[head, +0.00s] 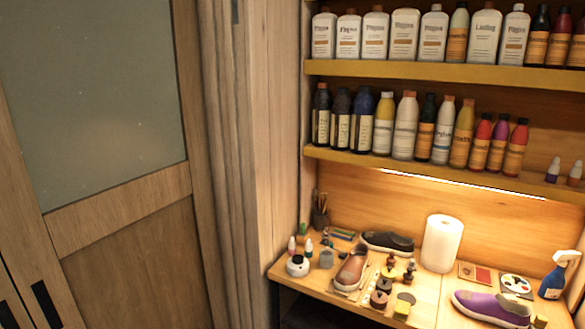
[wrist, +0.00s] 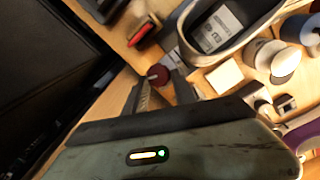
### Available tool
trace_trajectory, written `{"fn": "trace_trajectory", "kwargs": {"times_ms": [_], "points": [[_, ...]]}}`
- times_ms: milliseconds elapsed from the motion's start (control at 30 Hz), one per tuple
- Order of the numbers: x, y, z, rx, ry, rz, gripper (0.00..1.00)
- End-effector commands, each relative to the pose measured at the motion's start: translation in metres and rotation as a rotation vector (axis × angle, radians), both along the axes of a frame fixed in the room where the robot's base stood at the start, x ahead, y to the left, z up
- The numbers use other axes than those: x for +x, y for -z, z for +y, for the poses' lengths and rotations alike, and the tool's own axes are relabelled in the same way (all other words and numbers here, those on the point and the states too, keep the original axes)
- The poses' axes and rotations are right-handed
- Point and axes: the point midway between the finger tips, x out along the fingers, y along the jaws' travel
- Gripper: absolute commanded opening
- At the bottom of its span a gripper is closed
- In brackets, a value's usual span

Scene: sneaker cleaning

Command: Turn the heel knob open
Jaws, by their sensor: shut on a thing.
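In the wrist view, my gripper (wrist: 160,84) has its two dark fingers closed around a small dark red round knob (wrist: 157,74), which I take to be the heel knob. The fingers hide part of it, and its turn position cannot be told. A shoe (wrist: 178,42) with a pale rim, dark lining and a printed label inside lies just beyond the fingertips. In the head view, a brown shoe (head: 351,270), a dark shoe (head: 387,241) and a purple sneaker (head: 490,306) lie on the workbench; my gripper is not in that view.
The wrist view shows a white square (wrist: 225,75), round-topped jars (wrist: 285,65) and a red-edged item (wrist: 144,32) close by. In the head view, a paper roll (head: 441,243), a blue spray bottle (head: 559,274) and small jars crowd the workbench (head: 429,298). Bottle shelves (head: 430,71) hang above.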

Motion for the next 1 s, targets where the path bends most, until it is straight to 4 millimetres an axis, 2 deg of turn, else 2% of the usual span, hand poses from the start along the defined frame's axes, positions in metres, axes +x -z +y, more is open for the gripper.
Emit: {"fn": "trace_trajectory", "kwargs": {"times_ms": [200, 467, 667, 867, 900, 933, 1000], "points": [[0.0036, 0.0008, 0.0041, -0.109, -0.288, 0.063, 0.0], [0.0033, 0.0002, 0.0006, -0.128, -0.324, 0.074, 0.0], [0.0012, 0.0014, 0.0023, -0.231, -0.593, 0.145, 0.0], [0.0001, -0.0007, -0.0022, -0.246, -0.627, 0.159, 0.0], [0.0, -0.0007, -0.0024, -0.246, -0.626, 0.159, 0.36], [0.0, -0.0006, -0.0023, -0.246, -0.625, 0.158, 0.44], [0.0, -0.0005, -0.0021, -0.244, -0.624, 0.157, 0.44]]}}
